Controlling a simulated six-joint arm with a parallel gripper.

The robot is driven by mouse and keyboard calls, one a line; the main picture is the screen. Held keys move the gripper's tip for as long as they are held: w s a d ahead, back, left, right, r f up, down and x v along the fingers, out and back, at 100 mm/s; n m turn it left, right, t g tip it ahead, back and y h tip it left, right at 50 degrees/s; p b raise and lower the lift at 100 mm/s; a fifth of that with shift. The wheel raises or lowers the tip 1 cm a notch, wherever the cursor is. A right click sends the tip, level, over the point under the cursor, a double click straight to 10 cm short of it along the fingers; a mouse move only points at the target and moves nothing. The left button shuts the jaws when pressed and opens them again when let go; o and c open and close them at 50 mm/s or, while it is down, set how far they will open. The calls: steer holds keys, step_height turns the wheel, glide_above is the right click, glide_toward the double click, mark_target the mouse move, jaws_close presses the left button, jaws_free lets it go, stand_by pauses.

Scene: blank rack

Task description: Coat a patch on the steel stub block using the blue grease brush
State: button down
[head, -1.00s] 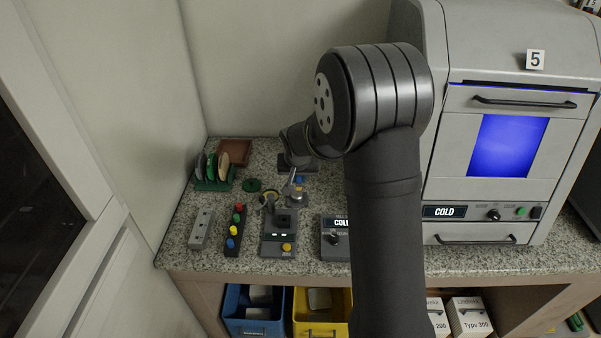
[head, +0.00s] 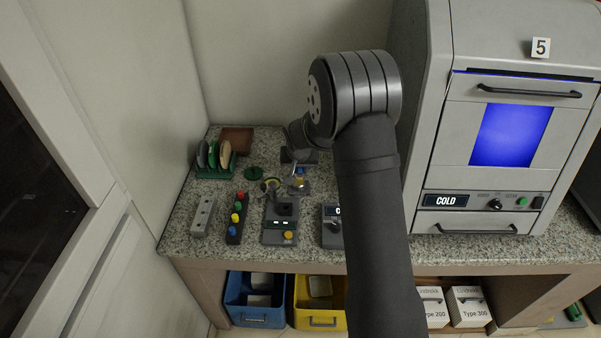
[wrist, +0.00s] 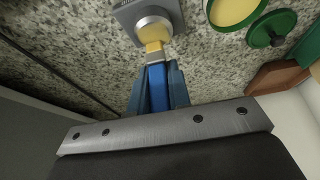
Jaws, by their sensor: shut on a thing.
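My gripper (wrist: 157,92) is shut on the blue grease brush (wrist: 156,78), whose pale ferrule and yellow bristles point away from the jaws. The steel stub block (wrist: 124,14) shows at the top of the wrist view, a square grey base with a round steel stub. The bristle tips are at the stub's rim; whether they touch it I cannot tell. Yellow shows on the stub's face behind them. In the head view the block (head: 297,187) is small, just in front of my gripper (head: 300,171). The yellow-filled green grease tin (wrist: 236,8) is beside it.
A green lid (wrist: 267,31) and a brown tray (wrist: 285,82) lie nearby. The granite counter also holds a green disc rack (head: 213,172), a grey holed block (head: 203,217), a block with coloured knobs (head: 237,219) and a small device (head: 281,221). A large oven (head: 500,190) stands right.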

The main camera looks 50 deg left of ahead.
steer(key=shift+w+a, duration=0.3)
steer(key=shift+a, duration=0.05)
steer(key=shift+s+d, duration=1.85)
steer(key=shift+d, duration=0.2)
steer(key=shift+w+a, duration=0.1)
steer(key=shift+a, duration=0.25)
steer(key=shift+w+a, duration=1.6)
steer(key=shift+a, duration=0.3)
steer(key=s+d, duration=0.3)
steer(key=shift+d, duration=0.35)
steer(key=shift+v, duration=1.2)
steer(key=shift+w+a+r, duration=0.1)
steer(key=shift+r, duration=2.8)
